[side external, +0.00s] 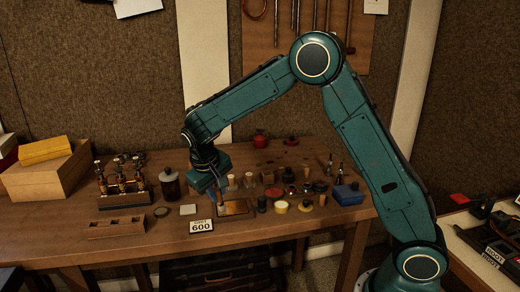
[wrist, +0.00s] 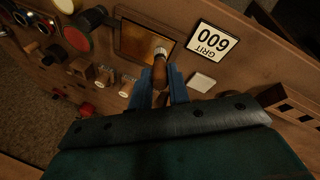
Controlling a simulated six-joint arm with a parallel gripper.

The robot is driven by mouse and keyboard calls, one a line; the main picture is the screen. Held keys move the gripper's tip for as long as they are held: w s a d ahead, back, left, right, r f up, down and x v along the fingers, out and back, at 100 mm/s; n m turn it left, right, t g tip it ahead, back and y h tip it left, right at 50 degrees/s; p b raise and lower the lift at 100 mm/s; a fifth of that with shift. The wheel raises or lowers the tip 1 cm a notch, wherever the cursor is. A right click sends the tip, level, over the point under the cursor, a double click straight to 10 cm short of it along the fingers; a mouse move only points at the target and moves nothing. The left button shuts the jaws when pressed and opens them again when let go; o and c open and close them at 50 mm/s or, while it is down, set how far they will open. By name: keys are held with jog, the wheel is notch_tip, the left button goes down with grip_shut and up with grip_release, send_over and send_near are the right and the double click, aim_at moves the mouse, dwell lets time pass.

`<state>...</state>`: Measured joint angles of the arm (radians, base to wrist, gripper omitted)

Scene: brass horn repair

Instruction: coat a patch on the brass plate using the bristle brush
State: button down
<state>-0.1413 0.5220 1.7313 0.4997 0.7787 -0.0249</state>
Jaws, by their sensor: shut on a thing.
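The brass plate (wrist: 140,44) lies on the workbench, a shiny brown-gold rectangle; in the side external view the plate (side external: 234,208) is just right of my gripper. In the wrist view my gripper (wrist: 162,85) has blue fingers shut on the wooden handle of the bristle brush (wrist: 159,68). The brush's pale end reaches over the plate's lower right part; I cannot tell whether it touches. In the side external view my gripper (side external: 212,194) is low over the bench, and the brush is too small to make out there.
Several jars, corks and small blocks crowd the right, including a yellow-lidded one (side external: 281,207). A dark jar (side external: 170,184) stands left. A slotted wooden block (side external: 117,227) lies front left.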

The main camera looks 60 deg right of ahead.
jog(key=shift+s+d, duration=2.75)
jog(key=shift+s, duration=0.05)
jog(key=shift+w+d, duration=0.25)
jog(key=shift+w+a, duration=0.2)
jog(key=shift+w, duration=0.15)
jog(key=shift+w+a, duration=3.15)
jog(key=shift+s+d, duration=1.5)
jog(key=shift+d, duration=0.3)
jog(key=shift+s+d, duration=1.5)
jog(key=shift+d, duration=0.25)
jog(key=shift+s+d+r, duration=0.1)
jog(key=shift+s+d, duration=0.05)
notch_tip(320, 180, up, 8)
